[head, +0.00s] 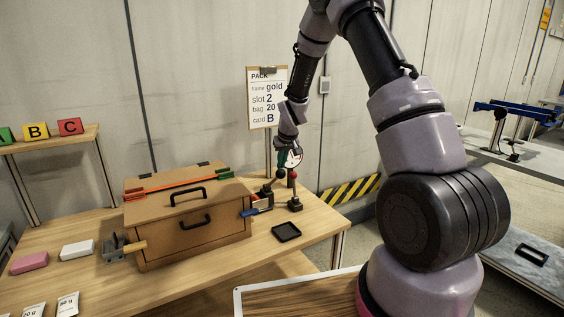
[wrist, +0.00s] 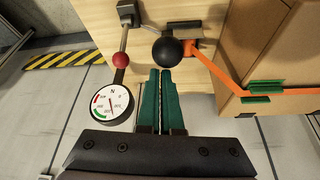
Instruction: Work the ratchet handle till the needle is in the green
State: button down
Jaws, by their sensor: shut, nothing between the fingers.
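The gauge (wrist: 112,104) has a white round face marked N, with a red arc and a green arc on its left side. A thin dark needle shows on the face, apparently pointing down and outside the green arc; it is small. A black ball knob (wrist: 167,52), likely the end of the ratchet handle, lies just beyond my fingertips. A red ball (wrist: 121,60) sits beside the gauge. My gripper (wrist: 161,73) is shut and empty, its green fingers together just short of the black knob. In the head view, my gripper (head: 282,168) is beside the gauge (head: 294,157), partly covering it.
A wooden box (head: 192,236) with black handles and orange and green strips stands left of the pump. A black tray (head: 286,231) lies on the table in front. A small black knobbed piece (head: 295,204) stands nearby. Sign PACK (head: 267,97) hangs behind.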

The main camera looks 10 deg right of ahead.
jog(key=shift+s+d+f, duration=0.25)
jog(key=shift+s+f, duration=0.75)
jog(key=shift+s, duration=0.1)
jog(key=w+r, duration=0.5)
send_near(284, 171)
jog(key=shift+s+d+r, duration=0.15)
jog(key=shift+d, duration=0.45)
